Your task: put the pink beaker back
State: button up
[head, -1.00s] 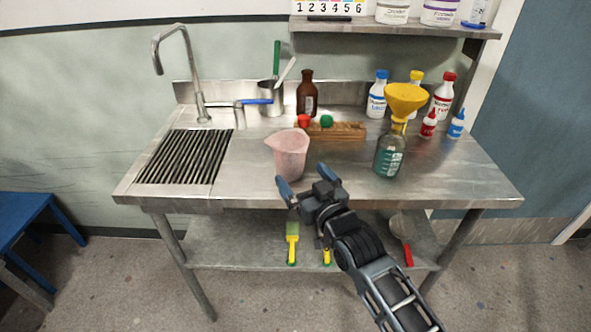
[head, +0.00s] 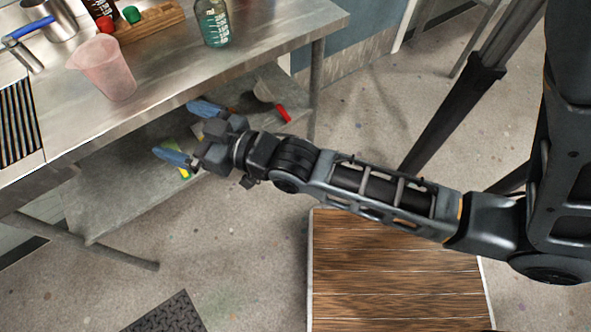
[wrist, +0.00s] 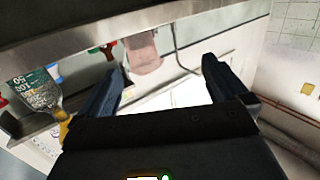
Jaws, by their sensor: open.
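The pink beaker (head: 108,72) stands upright on the steel worktop near its front edge, at the left of the head view. It is translucent, with its spout to the left. It also shows in the wrist view (wrist: 145,53), at the top centre beyond my fingers. My gripper (head: 175,128) is open and empty, with blue-grey fingers. In the head view it appears below and right of the beaker, against the lower shelf and apart from the beaker. In the wrist view the open fingers (wrist: 162,70) have nothing between them.
A wooden rack (head: 152,21) with red and green capped items stands behind the beaker. A bottle of green liquid (head: 213,25) stands to its right. The drain grille (head: 15,125) is at left. Tools lie on the lower shelf (head: 110,195). A wooden slatted surface (head: 395,275) is at bottom centre.

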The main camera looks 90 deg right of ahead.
jog(key=s+a+r+n+y, duration=0.2)
jog(key=s+a, duration=0.4)
jog(key=s, duration=0.4)
jog(key=s+a+r+n+g+y, duration=0.1)
jog(key=s+a+r+n+y, duration=0.1)
jog(key=s, duration=0.8)
jog(key=a+r+y, duration=0.1)
jog(key=a+y, duration=0.1)
jog(key=a, duration=0.1)
jog(key=shift+s+a+g, duration=0.15)
jog(key=shift+a+g, duration=0.15)
jog(key=shift+a, duration=0.1)
